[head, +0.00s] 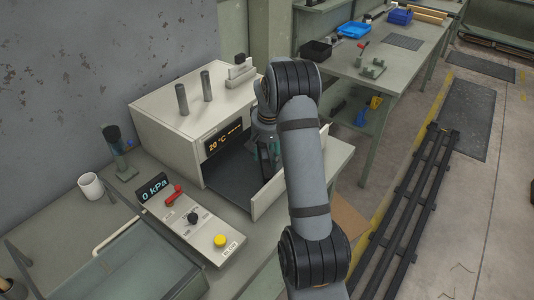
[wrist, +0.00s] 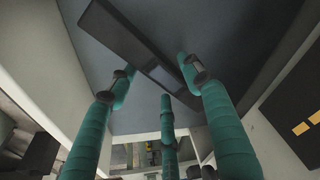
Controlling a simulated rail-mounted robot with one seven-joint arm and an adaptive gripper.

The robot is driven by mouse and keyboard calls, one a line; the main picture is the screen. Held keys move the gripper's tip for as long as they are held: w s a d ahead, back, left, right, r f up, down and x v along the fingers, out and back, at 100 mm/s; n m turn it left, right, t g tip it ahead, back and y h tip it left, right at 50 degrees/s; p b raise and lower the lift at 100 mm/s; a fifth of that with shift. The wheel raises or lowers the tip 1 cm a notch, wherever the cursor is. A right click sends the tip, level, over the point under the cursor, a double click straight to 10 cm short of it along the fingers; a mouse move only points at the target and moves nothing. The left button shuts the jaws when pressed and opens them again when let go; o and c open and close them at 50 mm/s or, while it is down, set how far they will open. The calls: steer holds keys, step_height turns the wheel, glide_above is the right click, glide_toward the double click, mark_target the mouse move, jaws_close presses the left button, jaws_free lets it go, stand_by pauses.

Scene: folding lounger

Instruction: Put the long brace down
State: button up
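A long dark flat bar, which looks like the long brace (wrist: 120,35), runs diagonally across the upper part of the wrist view, against a grey surface. My gripper (wrist: 158,78) has teal fingers that stand apart, with tips on both sides of the bar and gaps that look wider than it. I cannot tell whether any tip touches the bar. In the head view my gripper (head: 268,153) reaches down into the open front of the cream box (head: 165,120), over its dark floor (head: 228,182). The brace is not clearly seen in the head view; my arm hides part of the opening.
A control panel (head: 195,222) with a red lever, black knob and yellow button stands in front of the box. A white mug (head: 91,186) and a glass-lidded tank (head: 140,262) are at left. A workbench (head: 400,62) with trays stands behind.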

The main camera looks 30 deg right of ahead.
mark_target(269, 161)
steer(key=shift+r, duration=0.45)
steer(key=v, duration=1.1)
steer(key=shift+s+r, duration=0.1)
steer(key=shift+r, duration=0.15)
steer(key=shift+d, duration=0.1)
